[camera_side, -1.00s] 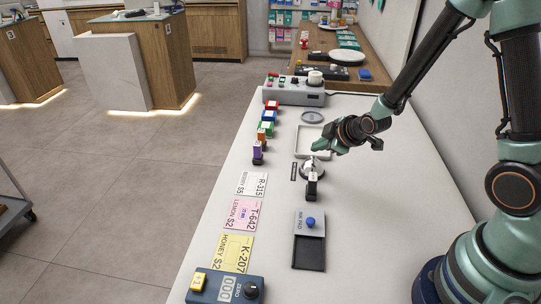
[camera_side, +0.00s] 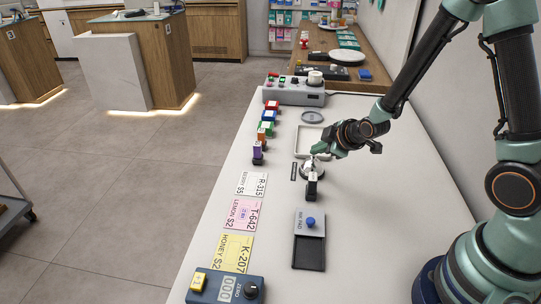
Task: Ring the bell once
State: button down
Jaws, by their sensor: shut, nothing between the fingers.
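A silver bell (camera_side: 319,170) stands on the white counter (camera_side: 375,225), right of the middle of the picture. A small black and white upright object (camera_side: 312,184) in front of it hides part of it.
Label cards (camera_side: 243,215) and a row of coloured blocks (camera_side: 268,125) line the left edge. A white tray (camera_side: 302,150) is behind the bell. A blue counter box (camera_side: 224,287) stands at front left.

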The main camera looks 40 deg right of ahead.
jog(key=shift+f, duration=0.4)
dwell(0.3)
jog(key=shift+r, duration=0.9)
jog(key=shift+r, duration=2.5)
